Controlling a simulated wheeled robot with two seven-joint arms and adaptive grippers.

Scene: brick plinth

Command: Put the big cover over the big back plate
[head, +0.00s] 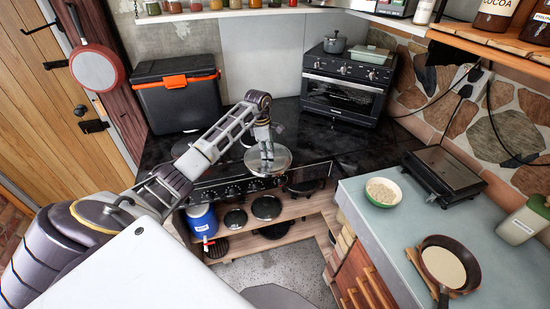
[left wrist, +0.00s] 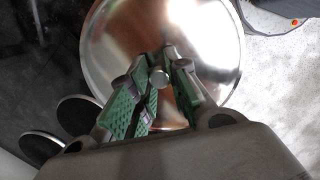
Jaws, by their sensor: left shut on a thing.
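The big cover (head: 281,162) is a shiny round metal lid with a small knob, held about level over the front of the dark cooker top. My left gripper (head: 266,155) is shut on its knob from above. In the left wrist view the cover (left wrist: 115,45) fills the upper middle, and the green-padded fingers (left wrist: 160,85) close around the knob. A dark round plate (head: 183,148) shows left of my forearm on the cooker top. The arm and cover hide part of the top, and I cannot tell which plate is the big back one. My right gripper is not in view.
A black cooler box (head: 180,105) stands back left and a small oven (head: 345,88) back right. Below is an open shelf with black pans (head: 266,207) and a blue container (head: 202,221). The right counter holds a bowl (head: 383,191) and a frying pan (head: 443,266).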

